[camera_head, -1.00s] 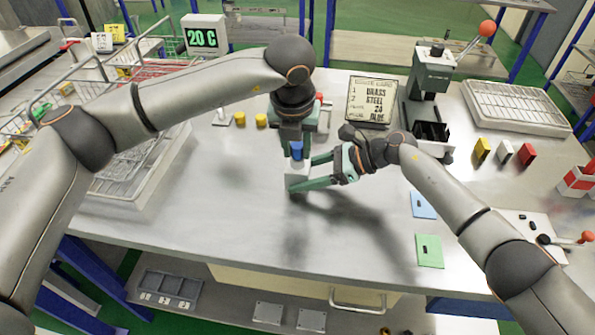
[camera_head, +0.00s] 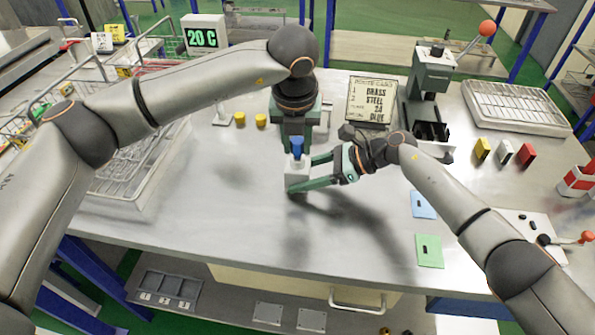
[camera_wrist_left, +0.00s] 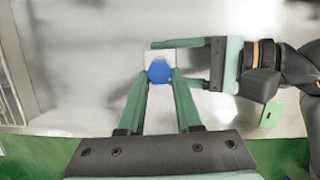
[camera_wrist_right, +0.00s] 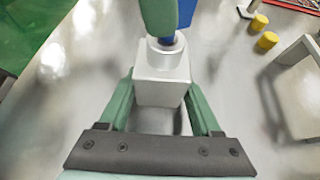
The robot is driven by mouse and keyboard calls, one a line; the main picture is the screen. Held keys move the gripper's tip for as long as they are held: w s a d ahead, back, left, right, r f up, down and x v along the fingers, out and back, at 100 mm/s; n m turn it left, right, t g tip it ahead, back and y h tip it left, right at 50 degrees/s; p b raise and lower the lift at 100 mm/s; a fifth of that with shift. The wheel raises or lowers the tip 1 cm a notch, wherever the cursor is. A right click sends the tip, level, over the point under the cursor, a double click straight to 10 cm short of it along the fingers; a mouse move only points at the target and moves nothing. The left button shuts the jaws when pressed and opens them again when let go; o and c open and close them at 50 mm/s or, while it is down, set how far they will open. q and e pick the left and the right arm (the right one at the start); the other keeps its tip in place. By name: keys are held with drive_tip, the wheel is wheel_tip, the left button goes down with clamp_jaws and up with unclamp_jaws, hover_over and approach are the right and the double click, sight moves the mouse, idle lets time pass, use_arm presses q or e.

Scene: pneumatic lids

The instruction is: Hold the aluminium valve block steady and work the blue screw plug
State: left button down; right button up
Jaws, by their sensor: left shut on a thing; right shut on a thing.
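The pale aluminium valve block (camera_head: 296,174) stands on the bench top, in the middle of the head view. My right gripper (camera_head: 300,172) is shut on its sides from the right; the right wrist view shows the block (camera_wrist_right: 160,85) between both fingers. The blue screw plug (camera_head: 297,148) sits upright at the block's top collar, its hexagonal head (camera_wrist_left: 159,72) plain in the left wrist view. My left gripper (camera_head: 296,140) points down from above, shut on the plug's head. In the right wrist view a grey shank shows under the blue head; its depth in the collar is unclear.
A route card (camera_head: 371,100) and a lever press (camera_head: 432,90) stand behind to the right. Two yellow cylinders (camera_head: 250,119) are behind to the left, near a wire basket (camera_head: 125,175). Blue (camera_head: 423,204) and green (camera_head: 430,250) plates lie at right. The bench front is clear.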

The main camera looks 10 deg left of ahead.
use_arm(q)
drive_tip(key=shift+w+v, duration=0.2)
drive_tip(key=shift+v, duration=0.65)
use_arm(e)
drive_tip(key=shift+s+d+f, duration=0.1)
drive_tip(key=shift+d+f, duration=0.05)
drive_tip(key=shift+f, duration=0.3)
use_arm(q)
drive_tip(key=shift+r, duration=0.2)
drive_tip(key=shift+w+v, duration=0.2)
drive_tip(key=shift+v, duration=0.55)
drive_tip(key=shift+w+v, duration=0.15)
drive_tip(key=shift+v, duration=0.65)
drive_tip(key=shift+w+v, duration=0.2)
drive_tip(key=shift+v, duration=0.55)
drive_tip(key=shift+r, duration=0.15)
use_arm(e)
drive_tip(key=o, duration=0.9)
use_arm(q)
drive_tip(key=shift+a, duration=0.1)
use_arm(e)
drive_tip(key=o, duration=0.4)
drive_tip(key=shift+r, duration=0.3)
drive_tip(key=shift+o, duration=0.2)
